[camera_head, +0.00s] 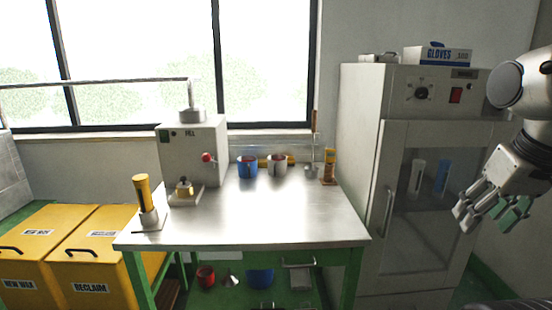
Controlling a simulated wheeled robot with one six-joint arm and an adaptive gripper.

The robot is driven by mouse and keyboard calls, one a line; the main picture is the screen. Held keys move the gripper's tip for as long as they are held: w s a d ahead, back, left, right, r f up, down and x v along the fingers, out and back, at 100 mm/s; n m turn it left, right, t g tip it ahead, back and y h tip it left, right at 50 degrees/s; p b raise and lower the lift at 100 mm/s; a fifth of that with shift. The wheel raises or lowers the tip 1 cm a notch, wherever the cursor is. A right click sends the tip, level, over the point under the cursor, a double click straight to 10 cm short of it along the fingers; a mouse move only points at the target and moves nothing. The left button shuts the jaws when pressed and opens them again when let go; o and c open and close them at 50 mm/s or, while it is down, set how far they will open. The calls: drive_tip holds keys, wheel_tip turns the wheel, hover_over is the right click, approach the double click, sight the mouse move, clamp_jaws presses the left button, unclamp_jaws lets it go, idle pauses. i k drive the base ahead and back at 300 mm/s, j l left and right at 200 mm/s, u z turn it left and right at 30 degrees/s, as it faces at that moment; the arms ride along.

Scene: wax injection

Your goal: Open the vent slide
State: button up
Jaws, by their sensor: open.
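A grey cabinet (357,150) with a glass-paned door (397,205) stands at the right. Its upper front panel (398,97) carries a black dial (421,92), a red switch (456,95) and a small dark plate (463,73) near the top edge. I cannot tell which part, if any, is the vent slide. My gripper (488,214) is open and empty, pointing down and left in front of the right side of the door, below the panel. I see no contact with the cabinet; the arm hides part of its right side.
A glove box (437,55) lies on the cabinet. A metal table (255,215) with a machine (193,150), a blue cup (247,167) and a grey cup (277,165) stands left of it. Yellow bins (85,250) are at far left. The door has a vertical handle (387,212).

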sight(489, 109)
drive_tip(key=z, duration=1.05)
